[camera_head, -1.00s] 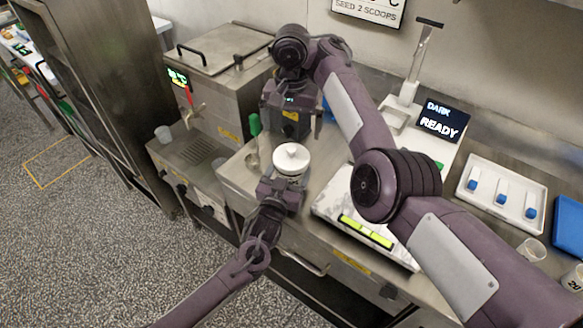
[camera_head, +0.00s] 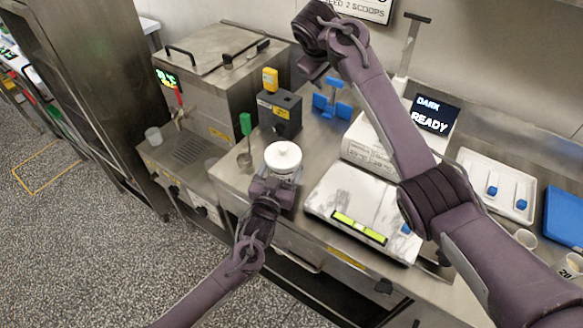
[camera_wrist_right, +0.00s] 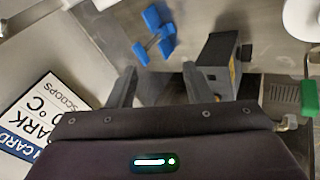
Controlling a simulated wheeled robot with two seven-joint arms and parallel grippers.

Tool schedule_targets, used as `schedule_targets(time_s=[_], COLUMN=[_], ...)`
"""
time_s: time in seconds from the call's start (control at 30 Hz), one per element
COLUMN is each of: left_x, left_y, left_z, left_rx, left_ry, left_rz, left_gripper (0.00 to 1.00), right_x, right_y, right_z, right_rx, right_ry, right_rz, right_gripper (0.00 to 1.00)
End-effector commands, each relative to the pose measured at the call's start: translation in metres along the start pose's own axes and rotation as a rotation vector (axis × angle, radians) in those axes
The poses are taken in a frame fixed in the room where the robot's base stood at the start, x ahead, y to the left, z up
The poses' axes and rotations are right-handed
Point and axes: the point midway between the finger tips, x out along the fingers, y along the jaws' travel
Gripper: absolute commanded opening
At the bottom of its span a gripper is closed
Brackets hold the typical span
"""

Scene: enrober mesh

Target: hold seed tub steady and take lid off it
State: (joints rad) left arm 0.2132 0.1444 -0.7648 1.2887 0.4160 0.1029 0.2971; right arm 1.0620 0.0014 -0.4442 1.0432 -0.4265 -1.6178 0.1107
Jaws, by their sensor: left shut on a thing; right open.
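The seed tub (camera_head: 281,173) stands on the steel counter with its white knobbed lid (camera_head: 283,154) on top. My left gripper (camera_head: 277,183) is shut on the tub from the front side. Its fingertips are partly hidden by the wrist and tub. My right gripper (camera_head: 312,70) is high above the back of the counter, apart from the tub. In the right wrist view its two fingers (camera_wrist_right: 157,88) are spread with nothing between them. A round white part, likely the lid (camera_wrist_right: 303,18), is cut off at that view's top right corner.
Behind the tub are a dark box (camera_head: 280,113) with a yellow item on it and a blue stand (camera_head: 331,99). A green-handled ladle (camera_head: 245,140) is left of the tub. A scale (camera_head: 362,205) is close on the right. A white tray (camera_head: 497,184) lies farther right.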

Motion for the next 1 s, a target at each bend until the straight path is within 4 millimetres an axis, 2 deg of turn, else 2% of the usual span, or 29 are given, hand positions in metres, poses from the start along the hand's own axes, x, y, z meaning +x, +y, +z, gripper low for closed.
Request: schedule_targets(time_s=[0.17, 0.37, 0.53, 0.67, 0.87, 1.0], left_x=[0.000, 0.000, 0.000, 0.000, 0.000, 0.000], left_y=[0.000, 0.000, 0.000, 0.000, 0.000, 0.000], left_z=[0.000, 0.000, 0.000, 0.000, 0.000, 0.000], left_rx=[0.000, 0.000, 0.000, 0.001, 0.001, 0.001], left_ry=[0.000, 0.000, 0.000, 0.000, 0.000, 0.000], left_rz=[0.000, 0.000, 0.000, 0.000, 0.000, 0.000], left_gripper=[0.34, 0.34, 0.34, 0.34, 0.34, 0.34], right_x=[-0.008, -0.019, -0.026, -0.030, -0.033, -0.036], right_y=[0.003, -0.017, -0.050, -0.083, -0.139, -0.174], right_z=[-0.007, -0.011, -0.005, 0.007, 0.042, 0.073], right_rx=[-0.324, -0.727, -1.086, -1.358, -1.766, -2.013], right_ry=[0.086, 0.154, 0.185, 0.196, 0.198, 0.190], right_rz=[0.150, 0.324, 0.471, 0.579, 0.735, 0.828], right_gripper=[0.46, 0.46, 0.46, 0.46, 0.46, 0.46])
